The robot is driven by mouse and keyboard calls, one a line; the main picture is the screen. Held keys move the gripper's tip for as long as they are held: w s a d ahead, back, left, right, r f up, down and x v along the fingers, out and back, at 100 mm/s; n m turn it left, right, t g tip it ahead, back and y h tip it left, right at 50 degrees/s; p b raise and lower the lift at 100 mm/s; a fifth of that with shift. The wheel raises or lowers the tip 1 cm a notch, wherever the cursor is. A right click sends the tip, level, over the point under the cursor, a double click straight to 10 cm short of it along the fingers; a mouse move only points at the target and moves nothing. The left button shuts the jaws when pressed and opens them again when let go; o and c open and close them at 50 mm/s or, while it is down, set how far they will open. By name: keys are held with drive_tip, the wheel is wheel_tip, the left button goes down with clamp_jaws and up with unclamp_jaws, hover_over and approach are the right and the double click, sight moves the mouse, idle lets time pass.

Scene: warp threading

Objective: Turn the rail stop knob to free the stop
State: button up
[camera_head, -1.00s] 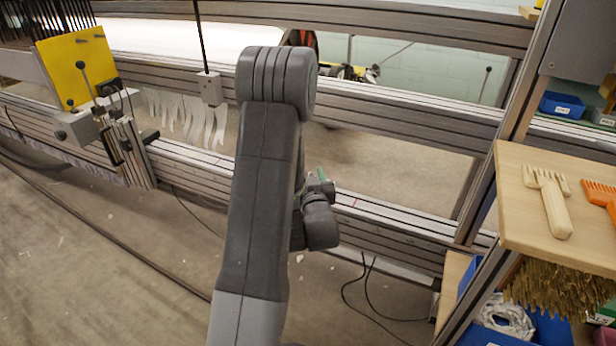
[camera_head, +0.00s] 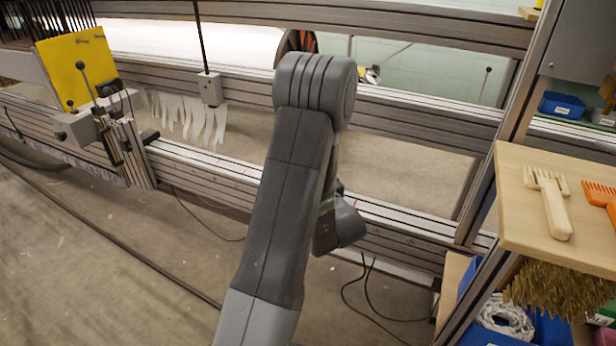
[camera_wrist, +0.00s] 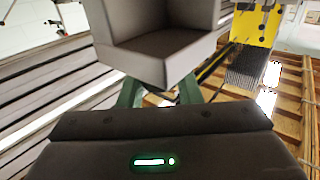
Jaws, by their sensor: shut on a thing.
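In the wrist view, my gripper (camera_wrist: 160,92) has its two green fingers under a large grey, box-shaped body (camera_wrist: 158,45), which I take to be the rail stop. The fingers are shut on a small dark part beneath that body, likely the rail stop knob. The knob is mostly hidden by the grey body and the gripper housing, so its turn angle cannot be told. In the head view, my arm covers the fingers and the stop, in front of the lower metal rail (camera_head: 400,216).
A yellow plate (camera_head: 77,68) with levers and a carriage stands at the left on the rails. A wooden shelf (camera_head: 520,215) with a pale comb-like tool (camera_head: 551,205) is at the right. Black cables (camera_head: 350,290) hang below the rail.

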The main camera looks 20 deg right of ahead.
drive_tip(key=n+y+p, duration=0.1)
drive_tip(key=n+y, duration=0.2)
drive_tip(key=y, duration=0.2)
drive_tip(key=shift+d+g, duration=0.15)
drive_tip(key=shift+g, duration=0.25)
drive_tip(key=n+g+y+p, duration=0.2)
drive_tip(key=n+y, duration=0.2)
drive_tip(key=y, duration=0.1)
drive_tip(key=shift+r, duration=0.15)
drive_tip(key=n+g+y+p, duration=0.2)
drive_tip(key=n+g+y, duration=0.1)
drive_tip(key=g+y, duration=0.1)
drive_tip(key=shift+n, duration=0.3)
drive_tip(key=shift+n+g+y+p, duration=0.2)
drive_tip(key=shift+n+g+y, duration=0.65)
drive_tip(key=shift+g, duration=0.5)
drive_tip(key=shift+n+g+y+p, duration=0.2)
drive_tip(key=shift+n+g+y, duration=0.45)
drive_tip(key=shift+n+g, duration=0.5)
drive_tip(key=shift+g, duration=0.3)
drive_tip(key=o, duration=1)
drive_tip(key=shift+w, duration=0.1)
